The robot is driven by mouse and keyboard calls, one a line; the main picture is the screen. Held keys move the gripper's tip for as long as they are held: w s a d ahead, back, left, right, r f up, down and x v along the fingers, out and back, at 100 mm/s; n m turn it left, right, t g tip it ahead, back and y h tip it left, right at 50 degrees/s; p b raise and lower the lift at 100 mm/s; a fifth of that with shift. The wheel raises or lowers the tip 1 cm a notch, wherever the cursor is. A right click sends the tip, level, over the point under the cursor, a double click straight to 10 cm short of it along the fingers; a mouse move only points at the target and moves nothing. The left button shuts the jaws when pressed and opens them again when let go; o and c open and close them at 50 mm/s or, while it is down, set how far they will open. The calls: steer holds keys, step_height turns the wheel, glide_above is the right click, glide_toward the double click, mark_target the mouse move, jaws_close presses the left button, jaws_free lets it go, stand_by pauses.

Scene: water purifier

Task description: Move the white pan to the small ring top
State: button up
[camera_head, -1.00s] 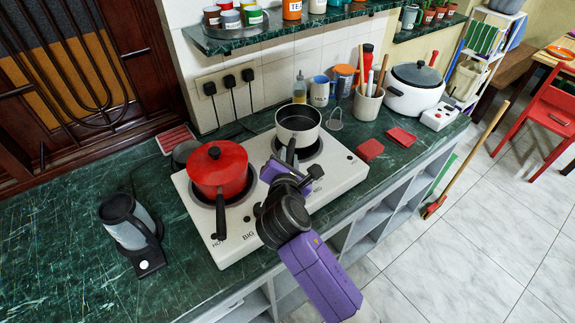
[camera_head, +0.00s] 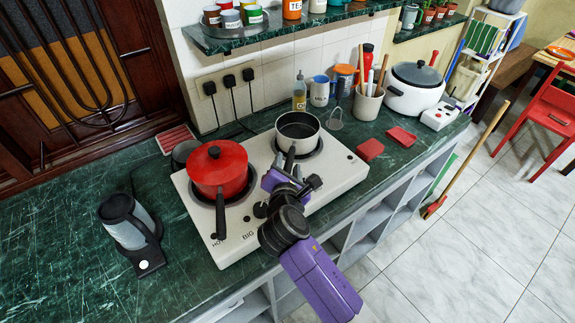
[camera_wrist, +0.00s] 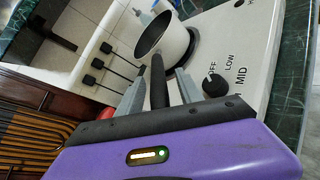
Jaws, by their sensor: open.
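The white pan (camera_head: 298,142) has a dark inside and a black handle. It sits upright on the right ring of the white two-ring hob (camera_head: 345,178), and a dark rim of that ring shows around its base. My gripper (camera_head: 285,168) is at the pan's handle, in front of the pan. In the wrist view, its open fingers (camera_wrist: 158,90) stand on either side of the handle, with gaps showing. The wrist view also shows the white pan (camera_wrist: 182,48) just beyond the fingertips. The pan's body hides most of the right ring.
A red lidded pot (camera_head: 217,170) covers most of the left ring, its handle pointing forward. A kettle (camera_head: 128,222) stands left of the hob. A bottle (camera_head: 299,92), a mug (camera_head: 320,90) and red dishes (camera_head: 370,149) are behind and right. The front left counter is clear.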

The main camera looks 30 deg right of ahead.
steer(key=shift+r, duration=0.15)
steer(key=v, duration=1.2)
steer(key=shift+b, duration=0.4)
steer(key=s+a+f+m+y, duration=0.25)
steer(key=s+f+m, duration=0.2)
steer(key=s, duration=0.35)
steer(key=s+a+f+m+y, duration=0.25)
steer(key=s+f+y, duration=0.2)
steer(key=s, duration=0.25)
steer(key=s+r+m+t, duration=0.1)
steer(key=s+r+m, duration=0.3)
steer(key=s+m, duration=0.3)
steer(key=s+d+r+m+t+y, duration=0.1)
steer(key=s+r+m+t, duration=0.1)
steer(key=s+r+m, duration=0.3)
steer(key=s+m, duration=0.2)
steer(key=s, duration=0.2)
steer(key=shift+s+d+r+m, duration=0.25)
steer(key=shift+s+d+m, duration=0.05)
steer(key=shift+s+m, duration=0.1)
